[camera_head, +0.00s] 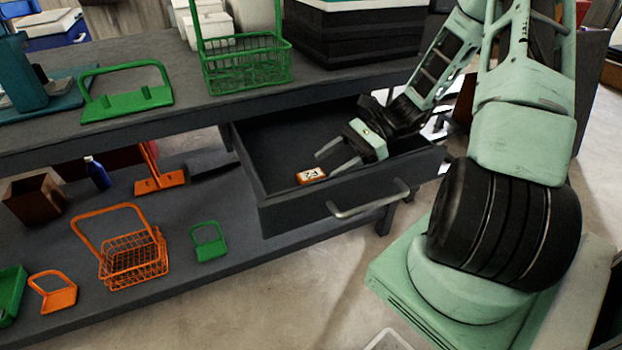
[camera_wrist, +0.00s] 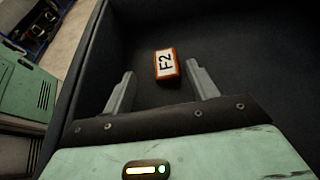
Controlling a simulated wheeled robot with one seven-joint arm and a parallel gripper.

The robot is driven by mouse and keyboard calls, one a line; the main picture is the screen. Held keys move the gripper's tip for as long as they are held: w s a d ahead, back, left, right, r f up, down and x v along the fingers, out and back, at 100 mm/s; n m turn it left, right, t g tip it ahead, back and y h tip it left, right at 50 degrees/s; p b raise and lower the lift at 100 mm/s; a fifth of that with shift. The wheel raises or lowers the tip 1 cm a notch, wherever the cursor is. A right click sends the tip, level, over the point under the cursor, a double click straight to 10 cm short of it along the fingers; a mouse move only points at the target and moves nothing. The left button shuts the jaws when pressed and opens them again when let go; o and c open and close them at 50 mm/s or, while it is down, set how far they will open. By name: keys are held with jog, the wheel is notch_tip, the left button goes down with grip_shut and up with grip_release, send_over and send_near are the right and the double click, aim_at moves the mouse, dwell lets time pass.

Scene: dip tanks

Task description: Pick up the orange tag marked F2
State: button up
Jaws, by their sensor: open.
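The orange tag marked F2 (camera_head: 311,176) lies flat on the floor of the open drawer (camera_head: 335,195), near its front left corner. It has a white face with dark lettering and an orange edge.
The drawer's front wall with its metal handle (camera_head: 370,200) stands close beside my gripper. Orange and green baskets sit on the lower shelf. The rest of the drawer floor looks clear.

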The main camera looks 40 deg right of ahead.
aim_at(304, 176)
jog(key=shift+w+b+x, duration=0.15)
jog(key=shift+b+x, duration=0.15)
jog(key=shift+x, duration=1.15)
jog(key=shift+w+b+x, duration=0.2)
jog(key=shift+b+x, duration=0.05)
jog(key=shift+x, duration=1.2)
jog(key=shift+d+r, duration=0.1)
jog(key=c, duration=1.1)
